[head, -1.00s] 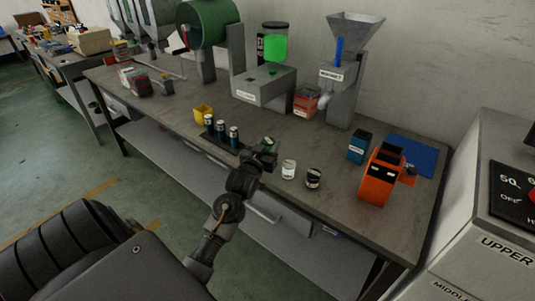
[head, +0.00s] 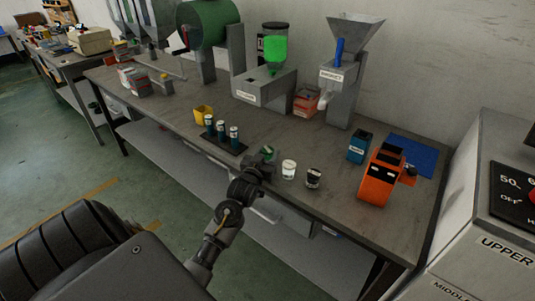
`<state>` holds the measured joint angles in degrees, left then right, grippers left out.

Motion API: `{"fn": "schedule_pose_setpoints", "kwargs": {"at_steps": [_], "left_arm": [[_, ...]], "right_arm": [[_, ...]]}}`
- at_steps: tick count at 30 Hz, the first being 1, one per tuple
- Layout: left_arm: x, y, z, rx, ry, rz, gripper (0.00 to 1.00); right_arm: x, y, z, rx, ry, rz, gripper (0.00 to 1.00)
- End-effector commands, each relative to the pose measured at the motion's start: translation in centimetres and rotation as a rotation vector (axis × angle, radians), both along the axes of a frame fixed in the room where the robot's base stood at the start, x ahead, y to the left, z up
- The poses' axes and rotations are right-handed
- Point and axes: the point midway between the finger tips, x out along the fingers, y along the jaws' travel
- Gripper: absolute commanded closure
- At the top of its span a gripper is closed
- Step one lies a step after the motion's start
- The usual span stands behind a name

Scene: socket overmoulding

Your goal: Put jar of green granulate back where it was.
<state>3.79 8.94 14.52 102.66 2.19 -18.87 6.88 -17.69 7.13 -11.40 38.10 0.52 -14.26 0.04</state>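The jar of green granulate (head: 269,151) is small and dark green, at the front edge of the workbench. My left gripper (head: 265,158) is around its near side and hides its lower part. The gripper appears shut on the jar; the fingertips are small and partly hidden. I cannot tell whether the jar touches the bench top. A white jar (head: 289,170) and a black jar (head: 313,178) with a pale label stand to its right in a rough row. My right gripper is not in view.
A machine with a green-filled hopper (head: 275,46) is behind. An orange device (head: 380,178) and a blue box (head: 359,147) stand right. The bench middle is clear.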

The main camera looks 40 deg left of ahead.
Motion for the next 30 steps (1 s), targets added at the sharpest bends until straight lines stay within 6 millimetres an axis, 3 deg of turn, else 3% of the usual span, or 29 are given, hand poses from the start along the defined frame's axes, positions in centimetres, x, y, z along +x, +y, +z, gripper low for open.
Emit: {"fn": "schedule_pose_setpoints", "kwargs": {"at_steps": [3, 14, 30], "left_arm": [[0.0, 0.0, 0.0, 0.0, 0.0, 0.0, 0.4], [-0.3, -0.1, 0.3, 0.0, 0.001, 0.0, 0.4], [-9.8, -3.1, 0.2, -0.001, 0.002, -0.001, 0.4]], "right_arm": [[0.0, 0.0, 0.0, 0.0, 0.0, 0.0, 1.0], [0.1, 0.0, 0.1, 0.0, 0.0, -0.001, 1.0], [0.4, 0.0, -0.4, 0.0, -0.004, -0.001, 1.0]]}}
